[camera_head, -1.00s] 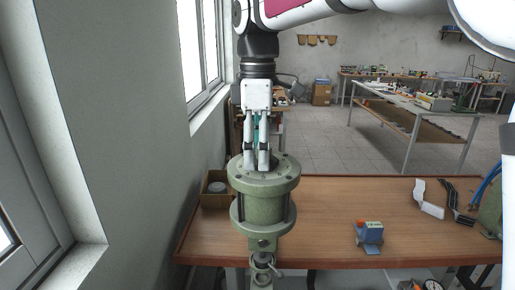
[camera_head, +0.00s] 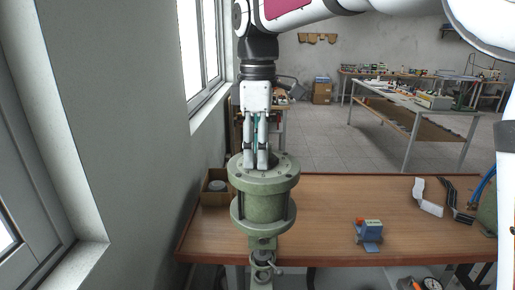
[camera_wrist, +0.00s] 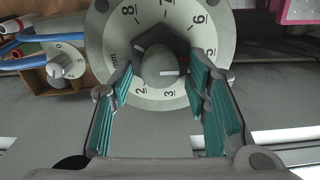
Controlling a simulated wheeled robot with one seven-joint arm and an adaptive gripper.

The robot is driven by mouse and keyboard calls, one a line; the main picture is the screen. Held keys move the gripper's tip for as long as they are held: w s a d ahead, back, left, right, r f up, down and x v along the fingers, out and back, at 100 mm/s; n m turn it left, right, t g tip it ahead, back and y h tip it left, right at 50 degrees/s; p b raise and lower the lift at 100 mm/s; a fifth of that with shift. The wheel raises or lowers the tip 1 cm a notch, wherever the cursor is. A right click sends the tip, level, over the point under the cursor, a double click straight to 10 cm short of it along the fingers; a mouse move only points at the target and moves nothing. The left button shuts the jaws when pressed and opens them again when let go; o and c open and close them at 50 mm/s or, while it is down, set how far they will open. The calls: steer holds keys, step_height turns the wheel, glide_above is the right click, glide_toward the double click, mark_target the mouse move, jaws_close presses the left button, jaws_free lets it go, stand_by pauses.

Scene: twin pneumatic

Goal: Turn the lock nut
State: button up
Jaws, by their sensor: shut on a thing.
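A green flanged cylinder (camera_head: 264,207) stands upright at the near left of the wooden table. My gripper (camera_head: 256,166) points straight down onto its top plate. In the wrist view a round grey dial (camera_wrist: 113,38) with dark numbers surrounds a dark hex nut (camera_wrist: 181,38). A rounded grey stem (camera_wrist: 160,68) stands up through its middle. My gripper (camera_wrist: 162,72) has its teal-lined fingers on both sides of the nut and is shut on it. The exact contact at the fingertips is partly hidden in both views.
A cardboard box (camera_head: 216,200) sits left of the cylinder by the wall. A small blue device (camera_head: 368,232) lies on the wooden table (camera_head: 320,215), with clear surface between. A smaller dial (camera_wrist: 66,62) and blue hoses (camera_wrist: 30,60) show at left in the wrist view.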

steer(key=m, duration=0.2)
steer(key=m+p, duration=0.1)
steer(key=m, duration=0.2)
steer(key=shift+w+d+m, duration=0.1)
steer(key=shift+w+m, duration=0.15)
steer(key=shift+m, duration=0.15)
steer(key=m, duration=0.1)
steer(key=m+p, duration=0.1)
steer(key=m, duration=0.3)
steer(key=shift+w+d, duration=0.2)
steer(key=shift+w, duration=0.05)
steer(key=shift+m, duration=0.4)
steer(key=o, duration=1.2)
steer(key=shift+c, duration=0.2)
step_height(320, 180, up, 12)
